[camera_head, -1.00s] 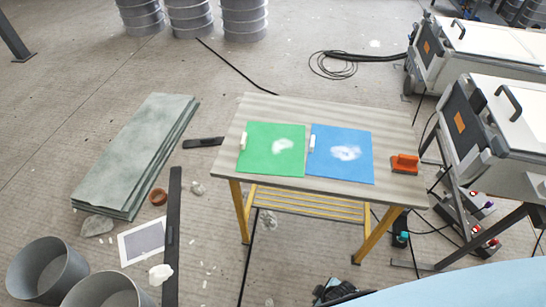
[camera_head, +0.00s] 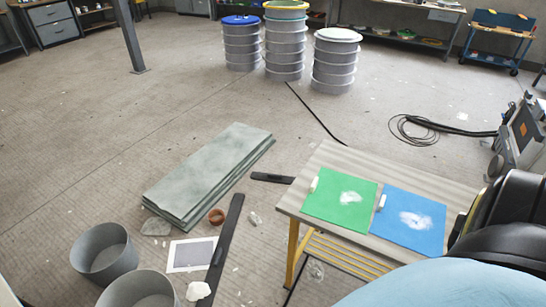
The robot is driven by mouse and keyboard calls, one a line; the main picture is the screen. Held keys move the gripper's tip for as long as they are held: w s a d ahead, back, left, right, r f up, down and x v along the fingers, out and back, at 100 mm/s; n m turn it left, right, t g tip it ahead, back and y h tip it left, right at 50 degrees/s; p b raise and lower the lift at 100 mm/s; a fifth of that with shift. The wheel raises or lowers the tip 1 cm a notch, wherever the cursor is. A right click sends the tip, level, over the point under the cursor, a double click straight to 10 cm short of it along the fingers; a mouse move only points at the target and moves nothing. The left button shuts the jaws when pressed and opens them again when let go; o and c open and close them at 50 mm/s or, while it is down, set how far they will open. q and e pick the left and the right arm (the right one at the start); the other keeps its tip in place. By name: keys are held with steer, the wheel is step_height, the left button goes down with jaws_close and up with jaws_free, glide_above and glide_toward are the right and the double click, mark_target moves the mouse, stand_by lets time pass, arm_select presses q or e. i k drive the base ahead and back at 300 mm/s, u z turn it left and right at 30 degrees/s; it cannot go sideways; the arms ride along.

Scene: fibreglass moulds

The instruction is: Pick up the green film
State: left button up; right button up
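The green film (camera_head: 326,202) lies flat on the wooden-topped table, with a white smudge near its middle and a small pale tab at its left edge. The blue film (camera_head: 401,226) lies beside it on the right, also with a white smudge and a pale tab. The table (camera_head: 303,183) has yellow legs and stands at the lower right. Neither of my grippers shows. A dark rounded part at the right edge covers the table's right end.
A stack of grey-green sheets (camera_head: 208,175) lies on the floor left of the table. Grey buckets (camera_head: 104,254) stand at the lower left. A cable coil (camera_head: 415,130) lies behind the table. Stacked drums (camera_head: 285,45) stand at the back.

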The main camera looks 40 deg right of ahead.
mark_target(340, 199)
steer(key=u, duration=1.25)
steer(key=k, duration=1.2)
steer(key=z, duration=1.8)
